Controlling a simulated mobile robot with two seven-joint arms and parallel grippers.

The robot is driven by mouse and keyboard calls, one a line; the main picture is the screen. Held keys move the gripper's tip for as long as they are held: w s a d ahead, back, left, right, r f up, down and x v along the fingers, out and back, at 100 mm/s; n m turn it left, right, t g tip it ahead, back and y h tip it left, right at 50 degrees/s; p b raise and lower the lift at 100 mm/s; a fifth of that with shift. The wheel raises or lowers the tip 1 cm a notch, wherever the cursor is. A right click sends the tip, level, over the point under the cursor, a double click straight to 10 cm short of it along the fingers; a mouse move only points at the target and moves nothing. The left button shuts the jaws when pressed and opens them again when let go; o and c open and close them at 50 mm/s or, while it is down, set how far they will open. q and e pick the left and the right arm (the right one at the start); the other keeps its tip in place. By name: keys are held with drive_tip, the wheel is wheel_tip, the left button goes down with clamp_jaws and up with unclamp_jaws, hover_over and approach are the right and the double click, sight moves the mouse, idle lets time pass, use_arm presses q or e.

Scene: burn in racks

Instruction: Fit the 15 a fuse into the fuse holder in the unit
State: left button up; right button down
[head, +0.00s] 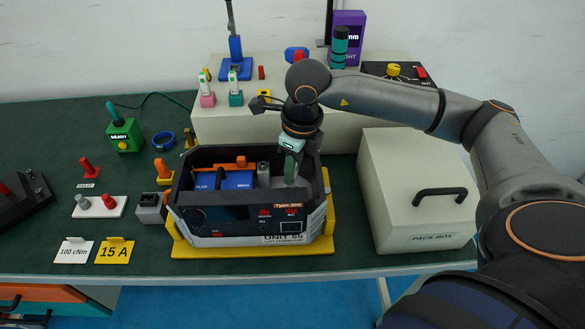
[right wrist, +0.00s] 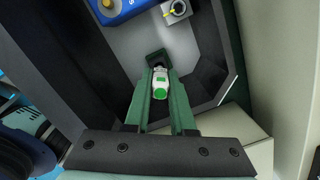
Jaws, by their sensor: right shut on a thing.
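The unit (head: 250,213), an open black case labelled UNIT 55, sits on a yellow base on the bench. My right gripper (head: 291,172) reaches down inside its right part. In the right wrist view the green fingers (right wrist: 161,95) are shut on a small white fuse with a green end (right wrist: 160,84). A black socket, seemingly the fuse holder (right wrist: 156,57), is right at the fuse's far end on the unit's grey floor. I cannot tell whether the fuse is seated in it. The fuse's rating cannot be read. My left gripper is not in view.
Inside the unit are a blue block (head: 238,181) and a grey metal part (head: 263,170). The pack box (head: 415,190) stands close on the right. A yellow 15 A card (head: 114,252) and a small white tray (head: 99,213) with pegs lie left. A raised white console (head: 235,125) stands behind.

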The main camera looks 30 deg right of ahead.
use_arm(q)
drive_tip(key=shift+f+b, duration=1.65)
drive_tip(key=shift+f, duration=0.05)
use_arm(e)
drive_tip(key=shift+f, duration=1.8)
drive_tip(key=c, duration=0.7)
unclamp_jaws()
wheel_tip(320, 180, up, 2)
drive_tip(key=shift+d+r, duration=0.1)
drive_tip(key=shift+r, duration=0.15)
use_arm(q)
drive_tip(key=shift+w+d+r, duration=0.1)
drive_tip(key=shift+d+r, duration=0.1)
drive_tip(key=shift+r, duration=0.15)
use_arm(e)
drive_tip(key=r, duration=0.3)
drive_tip(key=s+r, duration=0.1)
drive_tip(key=r, duration=0.6)
drive_tip(key=shift+s+d, duration=0.2)
drive_tip(key=shift+d, duration=0.05)
